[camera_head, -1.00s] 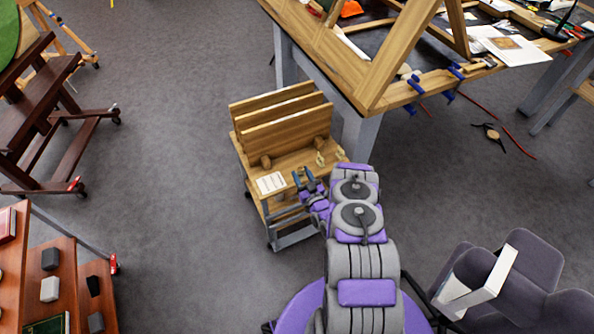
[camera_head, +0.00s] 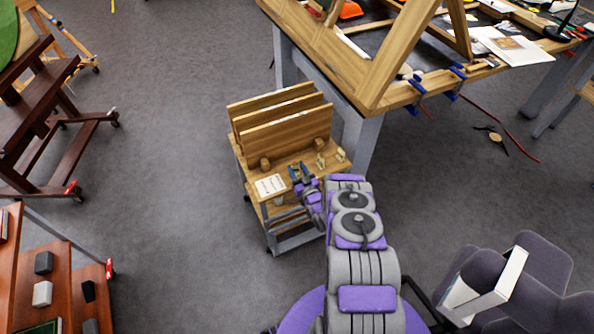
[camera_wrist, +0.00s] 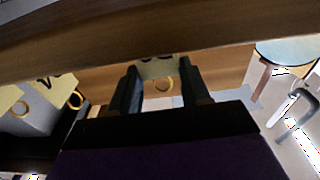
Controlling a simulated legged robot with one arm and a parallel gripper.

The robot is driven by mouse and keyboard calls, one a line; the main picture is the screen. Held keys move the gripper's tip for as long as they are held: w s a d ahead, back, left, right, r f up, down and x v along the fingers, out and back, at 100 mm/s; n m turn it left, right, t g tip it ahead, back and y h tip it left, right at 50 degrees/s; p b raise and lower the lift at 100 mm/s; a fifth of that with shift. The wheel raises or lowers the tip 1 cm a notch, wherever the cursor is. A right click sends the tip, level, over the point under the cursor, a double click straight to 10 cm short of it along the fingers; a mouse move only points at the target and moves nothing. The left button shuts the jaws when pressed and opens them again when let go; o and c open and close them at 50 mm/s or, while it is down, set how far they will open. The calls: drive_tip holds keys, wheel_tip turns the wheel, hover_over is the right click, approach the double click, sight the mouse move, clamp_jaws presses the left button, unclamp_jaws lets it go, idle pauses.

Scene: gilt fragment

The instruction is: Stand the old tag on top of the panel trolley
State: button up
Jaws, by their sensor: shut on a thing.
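The panel trolley (camera_head: 296,156) is a wooden cart with upright boards at its back and a flat top in front. My gripper (camera_head: 299,170) is over the front of that top, beside a white card. In the wrist view my gripper (camera_wrist: 160,68) is shut on a cream tag (camera_wrist: 158,70), with a brass-coloured ring just below it. The held tag is too small to make out in the head view. Whether it touches the trolley top cannot be told. A wooden board crosses the wrist view just beyond the fingers.
The white printed card (camera_head: 270,186) lies on the trolley's front left. Small cream tags (camera_head: 320,160) stand to the right of my gripper. A workbench (camera_head: 360,95) stands close behind the trolley, a grey chair (camera_head: 545,265) at lower right. Floor left of the trolley is clear.

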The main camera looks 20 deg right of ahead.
drive_tip(key=shift+a, duration=0.1)
drive_tip(key=o, duration=1)
drive_tip(key=shift+a, duration=0.1)
drive_tip(key=shift+r, duration=0.1)
